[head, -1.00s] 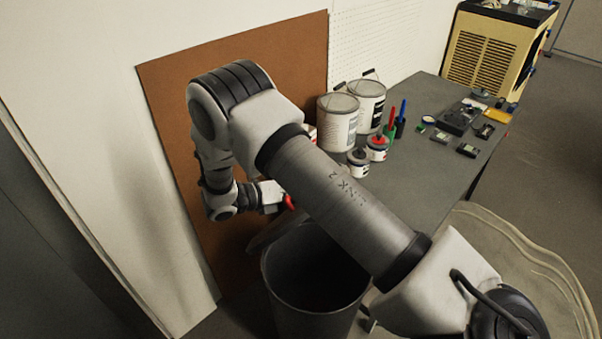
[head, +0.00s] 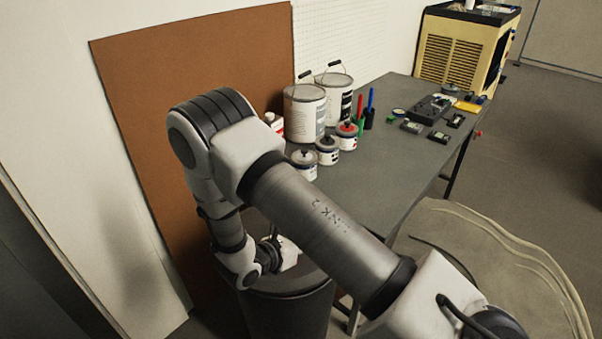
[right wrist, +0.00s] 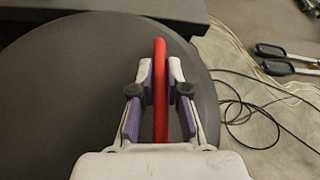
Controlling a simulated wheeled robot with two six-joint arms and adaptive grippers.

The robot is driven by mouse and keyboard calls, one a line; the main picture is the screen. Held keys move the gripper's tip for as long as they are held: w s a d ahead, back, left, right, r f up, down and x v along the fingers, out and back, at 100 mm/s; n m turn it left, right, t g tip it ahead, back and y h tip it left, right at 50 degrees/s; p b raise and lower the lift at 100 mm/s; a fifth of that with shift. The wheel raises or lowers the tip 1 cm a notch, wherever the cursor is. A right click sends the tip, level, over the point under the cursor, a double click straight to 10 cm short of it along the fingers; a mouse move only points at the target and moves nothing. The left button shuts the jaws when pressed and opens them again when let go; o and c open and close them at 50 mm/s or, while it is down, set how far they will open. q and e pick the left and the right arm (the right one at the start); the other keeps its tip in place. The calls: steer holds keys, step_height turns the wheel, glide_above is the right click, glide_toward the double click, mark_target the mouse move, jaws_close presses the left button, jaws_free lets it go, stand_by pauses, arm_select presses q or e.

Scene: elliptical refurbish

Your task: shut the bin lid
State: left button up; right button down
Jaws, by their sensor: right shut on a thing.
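The dark grey bin (head: 288,318) stands on the floor in front of the table, below my right arm in the head view. Its round dark lid (head: 312,282) lies about level across the bin's top and hides the inside; I cannot tell whether it is fully seated. In the right wrist view the lid (right wrist: 60,90) fills much of the picture. My right gripper (right wrist: 160,68) is shut on the red handle (right wrist: 160,100) above the lid. In the head view this gripper is mostly hidden by my arm. My left gripper is not in view.
The grey table (head: 385,165) behind the bin holds paint cans (head: 304,112), small jars (head: 327,150), markers and small devices. A brown board (head: 130,120) leans on the wall.

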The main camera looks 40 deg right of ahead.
steer(key=shift+s+f+b, duration=0.15)
steer(key=shift+f+b, duration=0.15)
steer(key=shift+f, duration=0.35)
steer(key=shift+s+f+b, duration=0.15)
steer(key=shift+f+b, duration=0.1)
steer(key=shift+f, duration=0.35)
steer(key=shift+s+f, duration=0.1)
steer(key=shift+s, duration=0.05)
steer(key=shift+f, duration=0.15)
steer(key=c, duration=1.2)
jaws_free()
steer(key=shift+f, duration=0.1)
steer(key=shift+d, duration=0.1)
